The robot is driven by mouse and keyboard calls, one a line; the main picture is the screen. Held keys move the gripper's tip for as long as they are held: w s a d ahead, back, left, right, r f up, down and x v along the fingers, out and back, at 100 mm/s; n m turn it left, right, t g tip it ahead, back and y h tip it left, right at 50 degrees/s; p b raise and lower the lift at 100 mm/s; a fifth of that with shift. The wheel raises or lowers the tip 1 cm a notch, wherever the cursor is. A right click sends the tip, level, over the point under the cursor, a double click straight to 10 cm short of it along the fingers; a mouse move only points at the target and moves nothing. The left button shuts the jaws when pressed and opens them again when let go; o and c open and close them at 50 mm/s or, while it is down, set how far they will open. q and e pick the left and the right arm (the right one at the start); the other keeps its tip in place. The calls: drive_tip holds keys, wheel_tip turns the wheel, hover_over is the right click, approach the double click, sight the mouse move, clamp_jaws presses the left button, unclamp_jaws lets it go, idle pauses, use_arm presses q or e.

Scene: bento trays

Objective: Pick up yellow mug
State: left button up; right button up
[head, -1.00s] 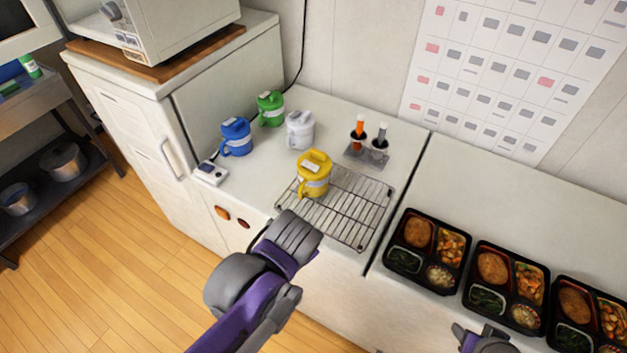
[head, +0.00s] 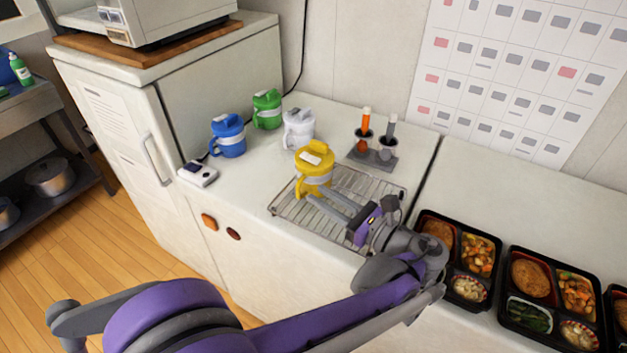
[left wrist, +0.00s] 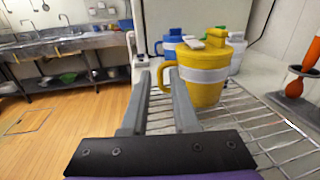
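The yellow mug (head: 314,172) stands upright on the wire rack (head: 364,185), with a lid and a pale band. In the left wrist view the yellow mug (left wrist: 207,75) is just ahead and to the right, its handle facing my fingers. My left gripper (head: 321,197) reaches in low from the right side of the rack. Its two fingers are apart, and in the left wrist view the handle shows between the fingertips of my left gripper (left wrist: 158,73). Whether they touch it I cannot tell. My right gripper is not in view.
Blue (head: 228,136), green (head: 267,110) and white (head: 299,129) mugs stand behind the yellow one. A holder (head: 372,159) with two handled utensils is at the back right. Bento trays (head: 551,300) line the counter to the right. A small white device (head: 198,173) lies at the left edge.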

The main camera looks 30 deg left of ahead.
sight(300, 194)
use_arm(q)
wheel_tip(300, 194, down, 4)
drive_tip(key=shift+r+b, duration=0.1)
drive_tip(key=shift+b, duration=0.2)
drive_tip(key=shift+w+a+r, duration=0.1)
drive_tip(key=shift+a+r, duration=0.15)
drive_tip(key=shift+a, duration=0.5)
drive_tip(key=shift+x, duration=3.05)
drive_tip(key=shift+d, duration=0.1)
drive_tip(key=shift+c, duration=0.3)
clamp_jaws()
